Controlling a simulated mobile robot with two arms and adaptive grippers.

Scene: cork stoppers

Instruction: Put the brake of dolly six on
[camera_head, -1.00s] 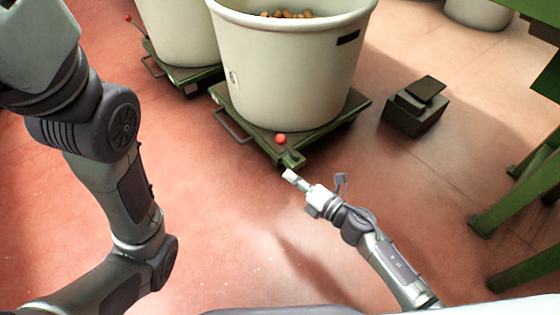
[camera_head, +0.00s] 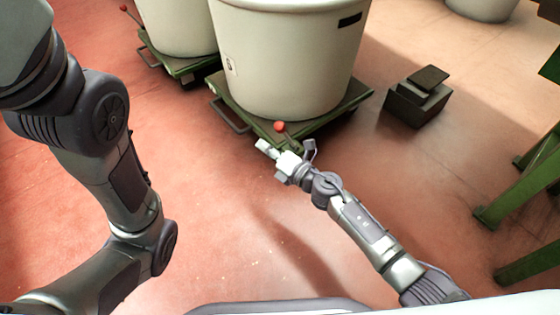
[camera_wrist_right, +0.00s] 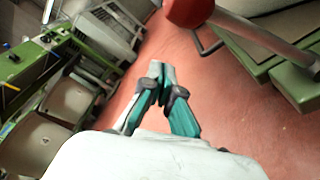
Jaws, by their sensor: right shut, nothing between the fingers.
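A green dolly (camera_head: 341,113) bears a large cream tub (camera_head: 288,65); I cannot read a number on it. Its brake lever has a red ball knob (camera_head: 280,126) at the dolly's near corner. In the right wrist view the red knob (camera_wrist_right: 188,8) and its metal rod (camera_wrist_right: 262,40) show large at the top, with the dolly's green frame behind. My right gripper (camera_head: 262,146) is shut and empty, just in front and to the left of the knob in the head view. In the wrist view its fingertips (camera_wrist_right: 160,72) meet below the knob, apart from it. My left gripper is out of view.
Another tub (camera_head: 178,28) on a green dolly with its own red knob (camera_head: 123,7) stands at the back left. A dark box-like pedestal (camera_head: 416,100) is to the right. Green table legs (camera_head: 510,195) stand at the right edge. The red floor between is clear.

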